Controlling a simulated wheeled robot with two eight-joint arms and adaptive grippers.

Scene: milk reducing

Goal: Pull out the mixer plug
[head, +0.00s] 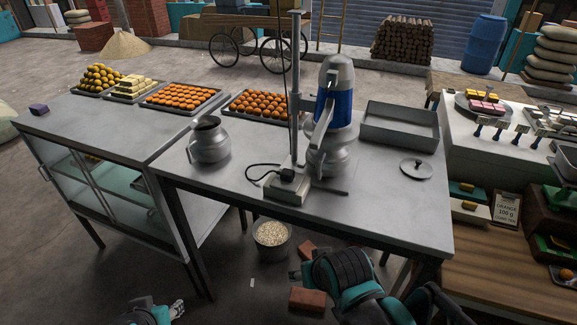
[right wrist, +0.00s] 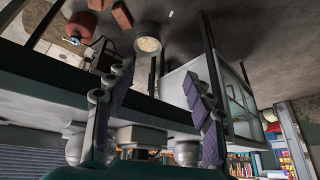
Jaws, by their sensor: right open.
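The mixer (head: 336,95), with a blue motor and a steel top, stands on the steel table (head: 240,185) beside a post. Its black plug (head: 288,174) sits on the pale socket box (head: 288,190) at the foot of the post, with a black cord (head: 262,166) looping to the left. In the right wrist view the picture is upside down and a pale box (right wrist: 140,135) shows beyond the fingers; the plug is not clear there. My right gripper (right wrist: 157,78) is open and empty, in front of the table's near edge. My left gripper (head: 177,309) is low at the bottom left, away from the table.
A milk can (head: 209,143) stands left of the socket box. A grey tray (head: 400,127) and a lid (head: 416,168) lie to the right. Trays of orange sweets (head: 181,98) line the back. A bucket of grain (head: 271,238) and bricks (head: 307,299) are on the floor.

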